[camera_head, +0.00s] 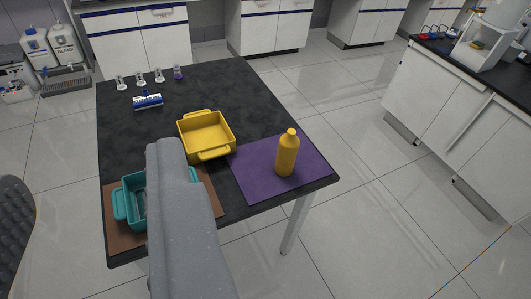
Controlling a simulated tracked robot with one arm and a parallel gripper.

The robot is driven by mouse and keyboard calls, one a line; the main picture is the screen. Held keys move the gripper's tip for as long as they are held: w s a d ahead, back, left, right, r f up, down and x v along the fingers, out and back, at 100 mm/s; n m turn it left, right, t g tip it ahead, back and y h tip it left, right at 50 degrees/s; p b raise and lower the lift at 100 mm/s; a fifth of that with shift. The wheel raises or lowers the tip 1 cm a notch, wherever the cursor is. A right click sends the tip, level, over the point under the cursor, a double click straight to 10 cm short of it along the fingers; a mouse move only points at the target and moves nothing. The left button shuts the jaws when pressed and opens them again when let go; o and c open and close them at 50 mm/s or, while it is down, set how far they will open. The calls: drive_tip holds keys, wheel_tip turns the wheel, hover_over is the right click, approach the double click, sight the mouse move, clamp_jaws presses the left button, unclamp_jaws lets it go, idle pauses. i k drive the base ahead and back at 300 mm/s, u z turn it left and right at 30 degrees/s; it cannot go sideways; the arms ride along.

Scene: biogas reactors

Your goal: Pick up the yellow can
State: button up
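The yellow can (287,155), shaped like a bottle with a narrow neck and cap, stands upright on a purple mat (252,176). The mat lies at the front right corner of the black table (255,95). My grey arm reaches up from the bottom of the picture, left of the can and apart from it. My gripper's fingers cannot be made out, so I cannot tell whether it is open or shut.
A yellow handled tray (184,127) sits left of the can. A teal container (122,205) on a brown mat (208,190) is partly hidden by my arm. A white counter (440,100) stands right.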

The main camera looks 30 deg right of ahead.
sight(289, 144)
drive_tip(key=u, duration=0.1)
drive_tip(key=i, duration=1)
drive_tip(key=z, duration=0.05)
